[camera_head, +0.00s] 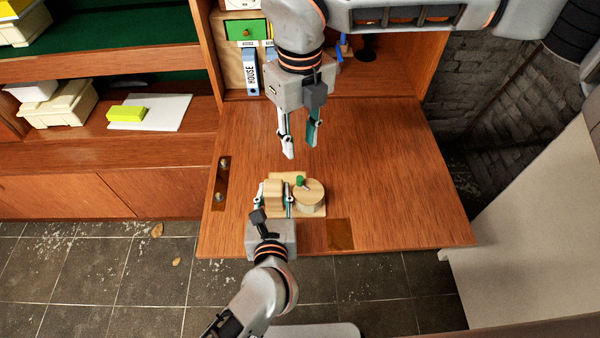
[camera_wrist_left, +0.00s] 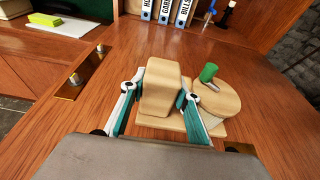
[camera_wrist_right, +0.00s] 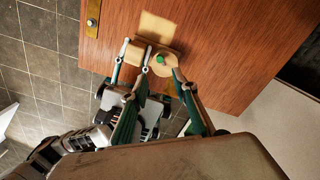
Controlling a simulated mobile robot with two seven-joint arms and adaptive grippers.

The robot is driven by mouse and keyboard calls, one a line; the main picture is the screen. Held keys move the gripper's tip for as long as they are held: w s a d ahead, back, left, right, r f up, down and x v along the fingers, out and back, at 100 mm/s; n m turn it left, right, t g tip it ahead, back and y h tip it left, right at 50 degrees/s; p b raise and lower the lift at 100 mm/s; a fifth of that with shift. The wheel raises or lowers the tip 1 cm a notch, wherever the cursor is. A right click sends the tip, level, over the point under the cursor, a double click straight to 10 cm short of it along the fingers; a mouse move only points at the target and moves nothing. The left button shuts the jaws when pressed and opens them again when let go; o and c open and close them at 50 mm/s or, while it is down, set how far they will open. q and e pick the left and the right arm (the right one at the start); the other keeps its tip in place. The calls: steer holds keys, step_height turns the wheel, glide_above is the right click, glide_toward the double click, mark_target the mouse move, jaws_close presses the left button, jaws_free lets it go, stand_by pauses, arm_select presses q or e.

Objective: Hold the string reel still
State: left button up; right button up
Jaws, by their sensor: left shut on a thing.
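The string reel is a pale wooden board carrying a round drum (camera_head: 309,192) with a green peg (camera_wrist_left: 208,72) on top and an upright wooden block (camera_wrist_left: 161,90) beside it. It lies on the fold-down wooden desk panel, near the front edge. My left gripper (camera_head: 273,198) is shut on the block, one finger on each side, with the drum to its right. My right gripper (camera_head: 300,146) is open and empty, above and behind the reel. In the right wrist view, the green peg (camera_wrist_right: 160,59) shows just beyond the fingers of my right gripper (camera_wrist_right: 161,76).
Binders (camera_head: 251,72) and a green drawer (camera_head: 246,30) stand behind. A pale panel (camera_head: 545,220) and brick wall are at the right.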

mark_target(300, 178)
step_height(300, 178, down, 12)
steer(key=shift+r, duration=0.1)
stand_by(0.4)
jaws_close()
